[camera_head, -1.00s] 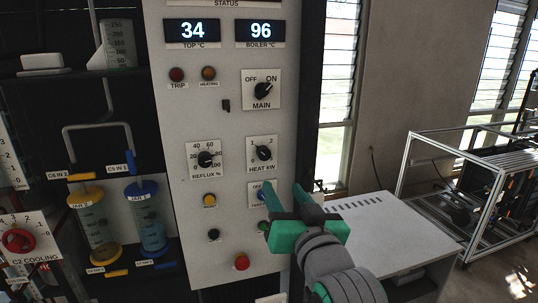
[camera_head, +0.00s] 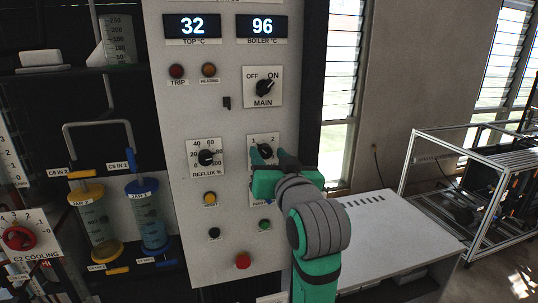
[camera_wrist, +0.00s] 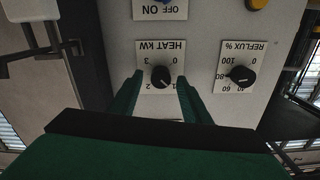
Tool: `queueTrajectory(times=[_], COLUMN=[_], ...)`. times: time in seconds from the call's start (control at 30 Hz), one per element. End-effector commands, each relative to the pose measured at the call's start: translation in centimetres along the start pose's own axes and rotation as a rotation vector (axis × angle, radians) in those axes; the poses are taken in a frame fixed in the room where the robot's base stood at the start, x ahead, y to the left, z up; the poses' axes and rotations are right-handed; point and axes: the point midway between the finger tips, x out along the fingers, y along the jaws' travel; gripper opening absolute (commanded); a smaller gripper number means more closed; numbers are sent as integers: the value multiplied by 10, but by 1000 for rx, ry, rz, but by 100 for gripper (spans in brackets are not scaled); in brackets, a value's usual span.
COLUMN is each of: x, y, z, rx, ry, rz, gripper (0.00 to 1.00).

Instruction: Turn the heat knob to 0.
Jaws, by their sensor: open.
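The heat knob (camera_wrist: 160,76) is a round black knob on a white plate marked HEAT kW with 0 to 3. In the wrist view, which is upside down, my open gripper (camera_wrist: 157,88) has one finger on each side of it, with gaps showing. Its pointer seems to face the lower part of the dial, near 1, but is hard to read.
The reflux knob (camera_head: 207,158) is close to the left of the gripper. The MAIN switch (camera_head: 264,88) is above, pointing to ON. Small buttons and a red one (camera_head: 243,261) are below. A white bench (camera_head: 385,235) stands at right.

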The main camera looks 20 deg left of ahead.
Motion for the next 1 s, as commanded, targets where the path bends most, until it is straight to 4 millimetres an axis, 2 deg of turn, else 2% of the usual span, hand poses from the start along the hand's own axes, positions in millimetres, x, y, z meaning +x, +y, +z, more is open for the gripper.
queueTrajectory(times=[0.13, 0.43, 0.47, 0.6, 0.63, 1.0], x=[9, 10, 10, 10, 10, 10], y=[0, 2, 2, 3, 3, 2], z=[0, 0, 0, 0, 0, 0], rx=[0, -1, -1, 0, 0, -51], ry=[0, 1, 1, 1, 1, 1], rz=[1, 4, 4, 5, 5, 3], gripper=[43, 43, 39, 5, 2, 2])
